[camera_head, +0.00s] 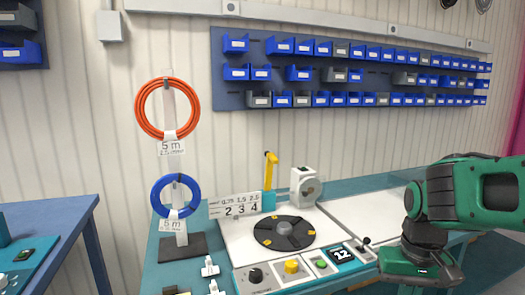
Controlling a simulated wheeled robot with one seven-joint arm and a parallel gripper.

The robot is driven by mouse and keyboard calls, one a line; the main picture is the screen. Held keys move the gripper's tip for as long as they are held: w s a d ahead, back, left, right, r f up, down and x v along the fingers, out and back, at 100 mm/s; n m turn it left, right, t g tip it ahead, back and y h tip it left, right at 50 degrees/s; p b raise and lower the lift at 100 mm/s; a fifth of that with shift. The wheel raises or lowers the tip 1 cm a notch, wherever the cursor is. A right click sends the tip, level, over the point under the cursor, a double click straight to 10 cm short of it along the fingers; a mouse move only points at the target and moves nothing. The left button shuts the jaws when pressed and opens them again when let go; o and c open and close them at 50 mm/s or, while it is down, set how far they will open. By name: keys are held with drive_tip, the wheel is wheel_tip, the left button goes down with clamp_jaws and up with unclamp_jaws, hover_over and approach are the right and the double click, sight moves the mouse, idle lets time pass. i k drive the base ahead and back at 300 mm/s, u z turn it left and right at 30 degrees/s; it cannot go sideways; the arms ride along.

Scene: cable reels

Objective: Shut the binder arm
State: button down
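The binder arm (271,172) is a yellow lever standing upright on a small teal base (268,201) at the back of the workbench. A dark round turntable (284,233) with a grey hub and orange marks lies in front of it. My gripper (422,266) is at the right, above the bench's right part, well apart from the yellow arm. It is empty as far as I can see. Its fingers do not show clearly, so I cannot tell whether it is open or shut.
A control panel (305,271) runs along the front. A stand at left holds orange (141,111) and blue (157,196) cable coils.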

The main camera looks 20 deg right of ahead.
sight(271, 160)
drive_tip(key=u, duration=0.1)
drive_tip(key=i, duration=1)
drive_tip(key=z, duration=0.1)
